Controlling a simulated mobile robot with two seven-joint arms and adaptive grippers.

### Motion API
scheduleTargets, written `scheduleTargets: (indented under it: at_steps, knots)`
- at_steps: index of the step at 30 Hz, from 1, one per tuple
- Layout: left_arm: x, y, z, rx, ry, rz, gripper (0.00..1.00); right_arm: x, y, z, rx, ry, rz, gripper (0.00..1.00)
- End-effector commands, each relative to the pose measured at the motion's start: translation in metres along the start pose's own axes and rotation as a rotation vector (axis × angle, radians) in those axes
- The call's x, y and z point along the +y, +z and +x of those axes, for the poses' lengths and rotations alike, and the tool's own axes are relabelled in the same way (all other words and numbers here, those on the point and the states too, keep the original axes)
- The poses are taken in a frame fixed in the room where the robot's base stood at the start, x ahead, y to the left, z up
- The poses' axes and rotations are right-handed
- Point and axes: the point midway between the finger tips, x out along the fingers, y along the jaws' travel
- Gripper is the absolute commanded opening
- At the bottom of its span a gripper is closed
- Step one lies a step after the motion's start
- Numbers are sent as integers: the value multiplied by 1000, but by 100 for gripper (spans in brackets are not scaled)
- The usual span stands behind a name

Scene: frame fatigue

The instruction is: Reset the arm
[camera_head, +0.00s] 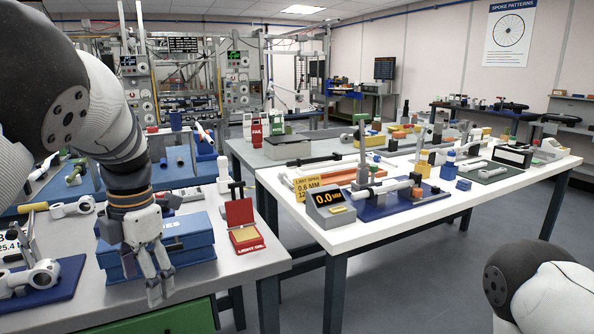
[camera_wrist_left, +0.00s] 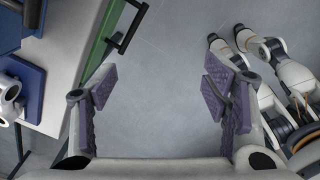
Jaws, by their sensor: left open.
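My left gripper (camera_head: 158,282) hangs pointing down over the front edge of the left workbench (camera_head: 255,262), beside the blue case. Its fingers are apart. In the left wrist view the padded fingers of this gripper (camera_wrist_left: 160,88) are spread with only grey floor between them. What looks like my right gripper (camera_wrist_left: 227,34) shows at the right of the left wrist view, its two dark fingertips apart over bare floor. In the head view only a rounded part of my right arm shows at the lower right.
A blue case (camera_head: 190,243) and a red open box (camera_head: 243,232) lie on the left bench near my left gripper. A green drawer front (camera_head: 175,318) with a dark handle is below. A white-topped table (camera_head: 375,232) with tools stands right. Floor between is clear.

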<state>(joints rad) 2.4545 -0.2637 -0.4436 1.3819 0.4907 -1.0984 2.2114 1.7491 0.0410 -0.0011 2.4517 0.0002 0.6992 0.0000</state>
Motion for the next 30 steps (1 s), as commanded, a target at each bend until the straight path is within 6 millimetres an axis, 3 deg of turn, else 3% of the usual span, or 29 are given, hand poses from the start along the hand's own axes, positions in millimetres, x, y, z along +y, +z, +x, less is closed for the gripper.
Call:
scheduleTargets:
  at_steps: [1,5,7,9,13,15,18,21,24,30]
  knots:
    - [1,-13,35,33,-5,88,68,0,-1,1,0,-1,-1,40]
    - [-3,-55,123,107,-1,438,68,-1,-2,1,3,-2,-2,40]
    - [-15,-86,172,147,-14,679,68,-1,-1,1,2,-1,-2,40]
    - [-36,-123,217,179,-42,956,68,-1,-1,1,1,-1,-1,40]
    - [-96,-197,281,172,-123,1538,68,0,-1,1,1,-1,-1,40]
    - [-137,-231,298,120,-161,1849,68,-1,-1,1,1,-1,-2,40]
    - [-188,-266,304,12,-177,2213,68,-1,-1,1,2,-1,-1,40]
    - [-222,-284,300,-81,-158,2439,68,-1,-1,0,2,-1,-1,40]
    - [-236,-289,296,-126,-136,2539,68,-1,-1,0,2,-1,-1,40]
    - [-237,-289,295,-129,-127,2556,68,-1,-1,0,2,-1,-1,40]
